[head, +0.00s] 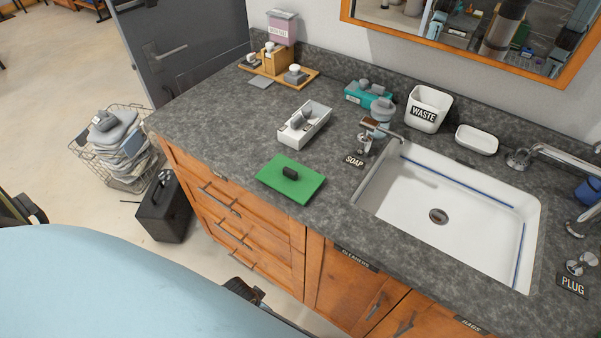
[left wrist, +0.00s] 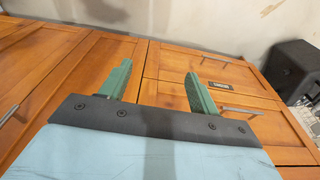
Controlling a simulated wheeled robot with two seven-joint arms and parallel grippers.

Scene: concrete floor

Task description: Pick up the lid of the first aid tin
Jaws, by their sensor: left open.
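A flat green lid (head: 290,181) with a dark knob lies on the grey countertop near its front edge, left of the sink. I cannot tell from here whether anything is under it. An open white box (head: 316,116) with grey items in it stands just behind the lid. My left gripper (left wrist: 158,72) shows in the left wrist view with its two green fingers apart and nothing between them. It faces the wooden cabinet fronts, and the lid does not show in that view. My right gripper is not in view.
The white sink (head: 405,210) is right of the lid, with a soap dispenser (head: 380,118) behind. A teal box (head: 354,95), a waste bin (head: 428,103) and a wooden stand (head: 272,62) line the back. A wire basket (head: 80,160) and black case (head: 163,208) stand on the floor.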

